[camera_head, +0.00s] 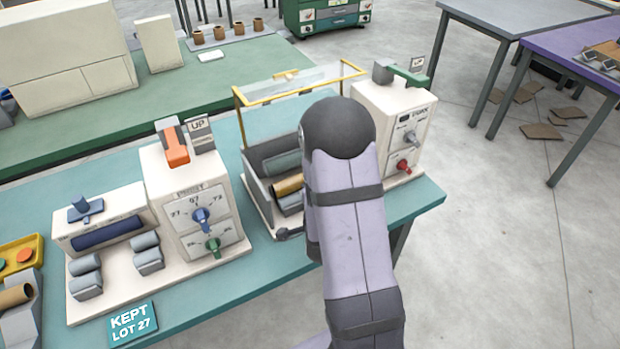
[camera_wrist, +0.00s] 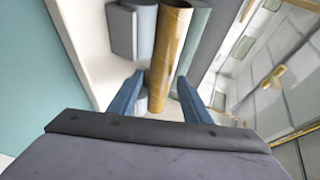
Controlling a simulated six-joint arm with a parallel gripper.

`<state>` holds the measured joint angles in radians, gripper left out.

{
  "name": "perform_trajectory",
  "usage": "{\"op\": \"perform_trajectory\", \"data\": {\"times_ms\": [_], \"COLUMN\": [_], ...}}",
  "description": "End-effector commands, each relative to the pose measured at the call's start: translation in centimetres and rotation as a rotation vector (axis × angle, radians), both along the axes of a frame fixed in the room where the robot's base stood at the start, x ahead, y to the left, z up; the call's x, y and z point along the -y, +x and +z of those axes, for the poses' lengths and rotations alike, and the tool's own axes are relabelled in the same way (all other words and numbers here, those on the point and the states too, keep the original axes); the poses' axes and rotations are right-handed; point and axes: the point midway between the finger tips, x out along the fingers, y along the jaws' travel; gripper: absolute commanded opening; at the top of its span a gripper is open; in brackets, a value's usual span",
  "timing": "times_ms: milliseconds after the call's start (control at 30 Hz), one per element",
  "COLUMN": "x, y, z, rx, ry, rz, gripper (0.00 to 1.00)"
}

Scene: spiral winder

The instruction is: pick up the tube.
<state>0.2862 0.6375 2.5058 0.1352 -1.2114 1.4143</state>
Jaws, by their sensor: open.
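The brown cardboard tube (camera_head: 288,186) lies in the open bay of the winder, on or beside grey rollers (camera_head: 291,203). In the wrist view the tube (camera_wrist: 168,50) runs lengthwise between my fingers, with grey rollers on both sides of it. My gripper (camera_wrist: 159,82) is open, with one blue finger on each side of the tube. Whether either finger touches it cannot be told. In the head view my arm hides the gripper and the tube's right part.
A clear yellow-framed guard (camera_head: 300,85) stands raised behind the bay. White control boxes stand left (camera_head: 190,200) and right (camera_head: 395,120) of it. Another brown tube (camera_head: 14,296) lies at the far left. A "KEPT LOT 27" sign (camera_head: 132,323) is at the table's front.

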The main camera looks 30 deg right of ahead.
Motion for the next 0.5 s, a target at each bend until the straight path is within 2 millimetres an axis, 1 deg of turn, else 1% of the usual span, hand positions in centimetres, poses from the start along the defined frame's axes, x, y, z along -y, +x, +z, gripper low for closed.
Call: {"op": "perform_trajectory", "data": {"times_ms": [200,333,500], "x": [1.0,1.6,2.0], "y": [1.9,3.1,4.0], "z": [-0.2,-0.8,-1.3], "rx": [0.000,-0.001,-0.001], "ry": [0.000,-0.001,-0.001], "rz": [0.000,-0.001,-0.001], "gripper": [0.44,0.44,0.44]}}
